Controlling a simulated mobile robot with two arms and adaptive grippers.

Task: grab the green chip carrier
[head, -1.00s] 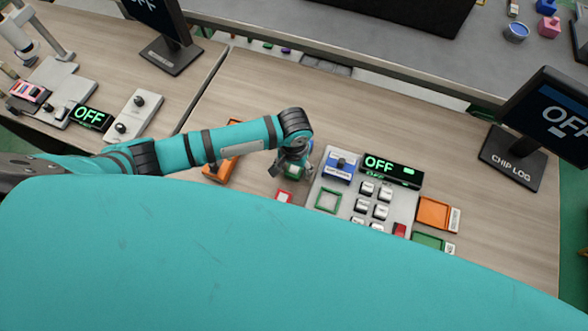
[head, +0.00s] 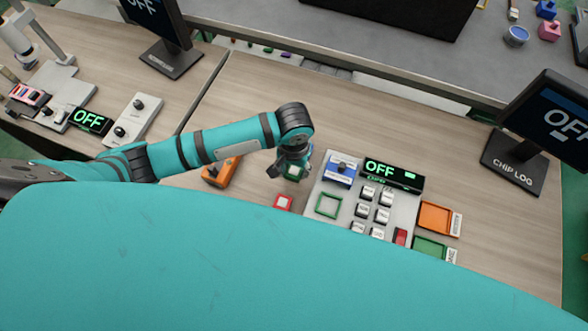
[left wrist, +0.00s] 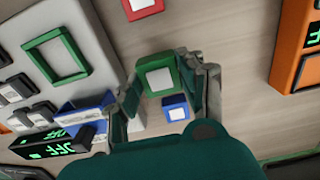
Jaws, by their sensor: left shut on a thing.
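The green chip carrier (left wrist: 160,76) is a green square block with a white top. In the left wrist view it sits between the fingers of my left gripper (left wrist: 170,88), which is shut on it. In the head view the green chip carrier (head: 293,172) shows at the tip of my left gripper (head: 292,168), above the wooden table left of the grey panel. I cannot tell exactly how high it is held. My right gripper is not in view.
A red chip carrier (head: 283,202) and an orange device (head: 220,172) lie near the gripper. The grey panel (head: 345,207) has a green square frame (head: 328,205), white switches and an OFF display (head: 393,174). A blue carrier (left wrist: 175,108) lies beyond the green one. Orange (head: 435,217) and green (head: 430,247) trays stand right.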

